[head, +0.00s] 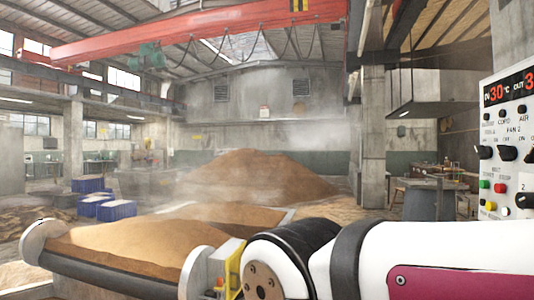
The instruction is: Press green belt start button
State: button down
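A light grey control panel (511,150) stands at the right edge of the head view, partly cut off by the frame. A small green button (484,184) sits on its lower left part, beside a red button (500,188). The small lettering just above them seems to read start and stop. My white and black arm reaches across the bottom right, below the panel and apart from it in the picture. My gripper cannot be made out in this view.
The panel also has red number displays (510,90), black knobs (507,153) and a yellow button (490,206). A conveyor loaded with grain (140,245) lies at the lower left. A large grain heap (255,178) and blue crates (116,210) are behind it. A concrete pillar (372,150) stands right of centre.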

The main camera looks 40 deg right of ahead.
aim_at(483, 185)
jog(key=l+z, duration=0.1)
jog(key=z, duration=2.35)
